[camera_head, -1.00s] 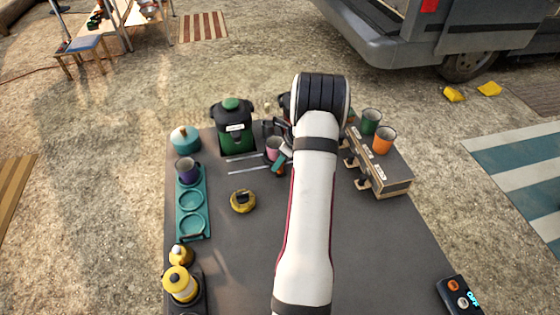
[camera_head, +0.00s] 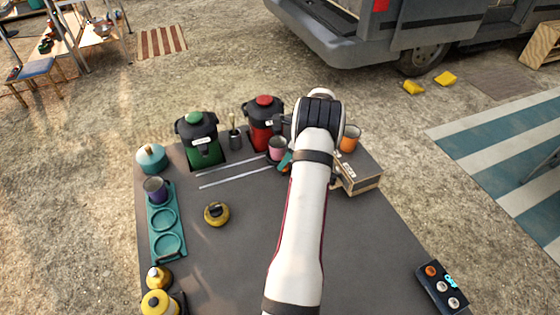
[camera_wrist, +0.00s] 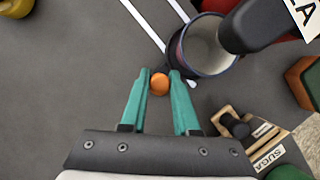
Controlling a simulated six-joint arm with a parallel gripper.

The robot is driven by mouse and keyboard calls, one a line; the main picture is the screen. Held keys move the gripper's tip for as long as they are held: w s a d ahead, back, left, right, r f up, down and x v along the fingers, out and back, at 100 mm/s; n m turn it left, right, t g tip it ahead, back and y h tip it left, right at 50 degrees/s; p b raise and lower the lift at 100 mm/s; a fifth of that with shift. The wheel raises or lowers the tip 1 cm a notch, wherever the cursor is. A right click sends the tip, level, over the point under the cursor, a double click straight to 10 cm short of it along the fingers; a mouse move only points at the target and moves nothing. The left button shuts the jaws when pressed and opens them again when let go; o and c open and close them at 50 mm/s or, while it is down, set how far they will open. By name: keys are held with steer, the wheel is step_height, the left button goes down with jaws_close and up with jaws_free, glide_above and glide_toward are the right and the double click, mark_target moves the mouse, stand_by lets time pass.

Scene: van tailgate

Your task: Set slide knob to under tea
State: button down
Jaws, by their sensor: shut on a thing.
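The slide knob (camera_wrist: 159,84) is a small orange ball. My gripper (camera_wrist: 160,76) is shut on it, with one teal fingertip on either side; in the head view my fingers (camera_head: 285,161) are partly hidden by my arm. A cup (camera_wrist: 205,50), pink outside in the head view (camera_head: 277,150), sits just beyond the knob, at the right part of two pale rails (camera_head: 235,172). The red dispenser (camera_head: 262,130) stands behind the cup. Its dark spout (camera_wrist: 248,25) overlaps the cup's mouth in the wrist view. Only an "A" of its label (camera_wrist: 304,14) shows there.
A green dispenser (camera_head: 201,145) stands behind the rails' left end, with a utensil pot (camera_head: 235,139) between the dispensers. A yellow pot (camera_head: 217,213) stands in front; the middle table is clear.

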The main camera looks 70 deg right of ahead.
steer(key=shift+s+d, duration=0.2)
steer(key=shift+d, duration=0.05)
steer(key=c, duration=1)
jaws_free()
steer(key=shift+o, duration=0.4)
steer(key=shift+a, duration=0.1)
steer(key=v, duration=1.5)
steer(key=shift+r, duration=0.45)
